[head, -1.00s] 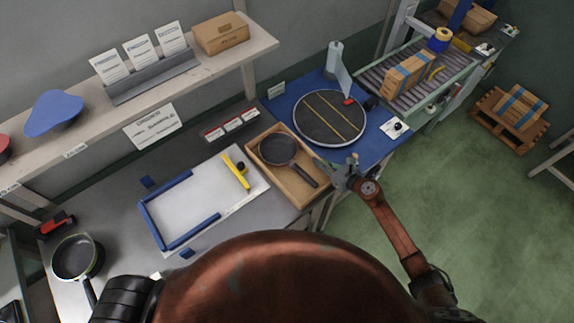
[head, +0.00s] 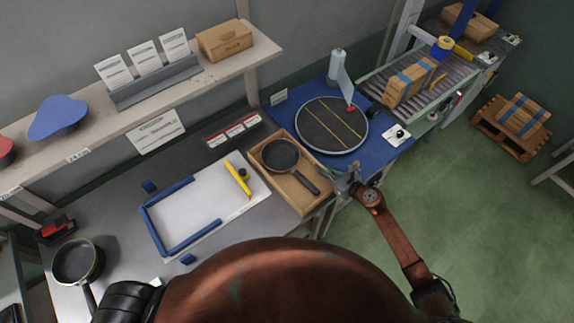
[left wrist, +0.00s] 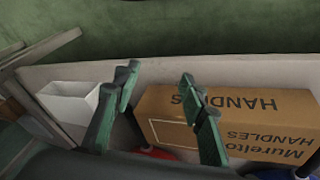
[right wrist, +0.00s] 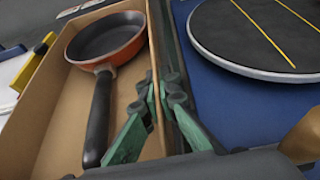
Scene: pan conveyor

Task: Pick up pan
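A dark pan (head: 280,155) lies in an open cardboard box, its handle towards the lower right. In the right wrist view this pan (right wrist: 110,38) has an orange-red outside and a long black handle. A second dark pan (head: 77,262) rests at the far left. My left gripper (left wrist: 160,80) is open and empty above a shelf or bin area; the head view hides it.
The box (head: 318,206) has raised walls. A round dark plate (head: 318,125) sits on a blue table (head: 378,146) to its right. A white board (head: 200,205) with blue edges and a yellow tool (head: 238,178) are to its left. A printed carton (left wrist: 180,128) is near my left gripper.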

